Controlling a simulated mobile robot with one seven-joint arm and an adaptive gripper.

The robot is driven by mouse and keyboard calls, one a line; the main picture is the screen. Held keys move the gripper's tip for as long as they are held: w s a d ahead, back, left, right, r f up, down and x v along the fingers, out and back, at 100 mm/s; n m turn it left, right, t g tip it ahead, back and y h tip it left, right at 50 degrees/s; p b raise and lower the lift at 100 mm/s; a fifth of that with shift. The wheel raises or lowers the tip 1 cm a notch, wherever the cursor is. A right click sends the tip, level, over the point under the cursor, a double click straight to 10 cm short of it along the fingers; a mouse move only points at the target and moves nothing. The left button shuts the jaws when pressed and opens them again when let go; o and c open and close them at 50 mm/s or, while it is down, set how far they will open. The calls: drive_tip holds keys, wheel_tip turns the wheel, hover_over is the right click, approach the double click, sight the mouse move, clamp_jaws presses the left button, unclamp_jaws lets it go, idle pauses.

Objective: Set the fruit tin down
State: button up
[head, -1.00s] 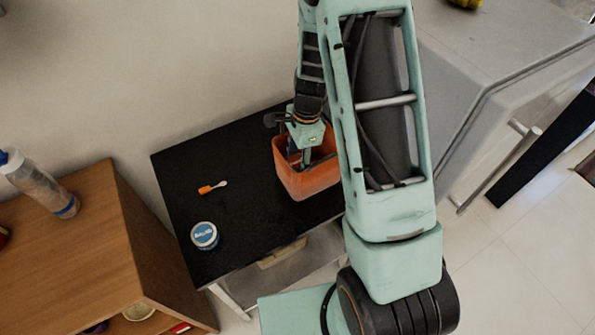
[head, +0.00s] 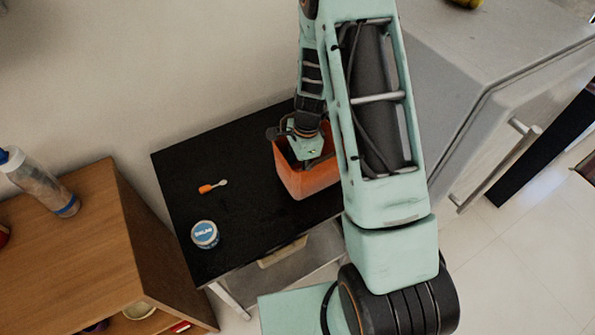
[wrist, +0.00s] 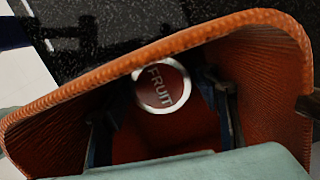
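Whether the tin touches the pot's floor cannot be told. In the head view the tin is hidden by the pot wall and my gripper. The pot's rim (wrist: 190,38) surrounds my fingers.
The pot stands on a black tabletop (head: 250,225) beside a grey fridge (head: 480,50). An orange-handled small brush (head: 212,186) and a blue-lidded tin (head: 204,234) lie to the left. A wooden cabinet (head: 75,235) with a bottle (head: 42,182) is farther left.

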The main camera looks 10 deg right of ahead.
drive_tip(key=shift+r, duration=0.1)
wheel_tip(320, 180, up, 12)
drive_tip(key=d, duration=0.1)
drive_tip(key=shift+d+b, duration=0.2)
drive_tip(key=shift+b, duration=0.15)
drive_tip(key=shift+w+r, duration=0.1)
drive_tip(key=shift+r, duration=0.05)
idle(0.5)
